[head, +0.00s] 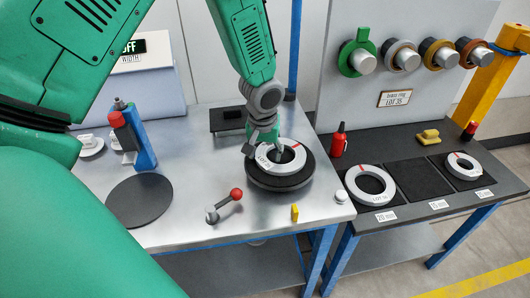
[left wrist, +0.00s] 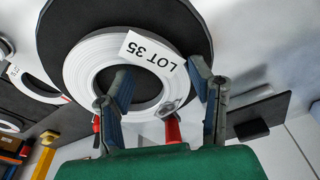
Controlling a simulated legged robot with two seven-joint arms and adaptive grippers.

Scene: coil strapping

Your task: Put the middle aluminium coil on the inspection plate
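The aluminium coil marked LOT 35 (head: 264,163) is a pale ring with a red mark, lying on a round black plate (head: 282,185) on the metal bench. It also shows in the left wrist view (left wrist: 84,82), over the black disc (left wrist: 58,23). My left gripper (head: 266,143) is right at this coil from above. In the left wrist view its fingers (left wrist: 163,88) are spread, one over the coil's hole and one outside the ring. They look open; contact with the ring cannot be told. My right gripper is not in view.
On the right bench, coils lie on the left mat (head: 370,183) and right mat (head: 463,165); the middle mat (head: 412,180) is empty. A red-knobbed lever (head: 225,205), yellow block (head: 294,212), red bottle (head: 339,140) and blue post tool (head: 138,140) stand around. A dark disc (head: 140,200) is bare.

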